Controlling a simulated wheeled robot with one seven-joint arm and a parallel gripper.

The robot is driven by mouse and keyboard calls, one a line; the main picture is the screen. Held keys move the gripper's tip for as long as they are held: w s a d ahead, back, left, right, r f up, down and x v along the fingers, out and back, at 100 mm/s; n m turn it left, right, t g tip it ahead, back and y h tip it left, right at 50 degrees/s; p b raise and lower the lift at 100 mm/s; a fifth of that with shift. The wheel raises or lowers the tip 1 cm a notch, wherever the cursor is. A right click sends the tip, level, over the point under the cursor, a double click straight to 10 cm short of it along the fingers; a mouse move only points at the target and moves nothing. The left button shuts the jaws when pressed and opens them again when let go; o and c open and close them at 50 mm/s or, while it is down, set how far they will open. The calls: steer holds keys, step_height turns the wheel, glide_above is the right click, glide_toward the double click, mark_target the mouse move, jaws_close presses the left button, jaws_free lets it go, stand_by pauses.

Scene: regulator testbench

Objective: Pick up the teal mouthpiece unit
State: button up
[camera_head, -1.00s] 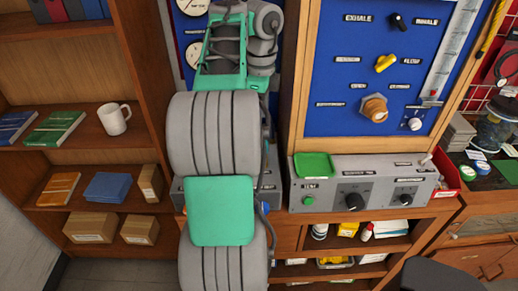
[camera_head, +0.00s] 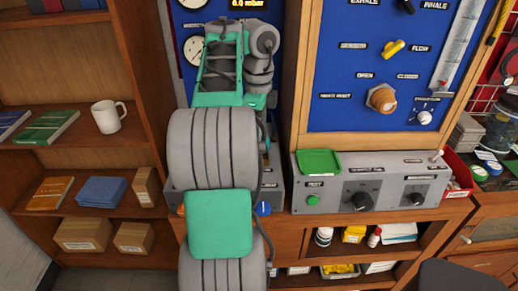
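I cannot make out a teal mouthpiece unit in the head view. My own grey and green arm fills the middle of the picture and hides part of the bench and panel behind it. My gripper does not show, so I cannot tell its state or what it is near. A shallow green tray (camera_head: 319,162) sits on top of the grey control box (camera_head: 400,175), right of my arm, and looks empty.
A blue panel (camera_head: 345,75) with knobs and a flow tube stands behind the box. A red bin (camera_head: 459,176) is at the box's right end. Left is a wooden shelf with a white mug (camera_head: 108,116), books and cartons. A dark rounded object (camera_head: 455,275) is at lower right.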

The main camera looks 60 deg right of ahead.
jaws_close()
stand_by(1.0)
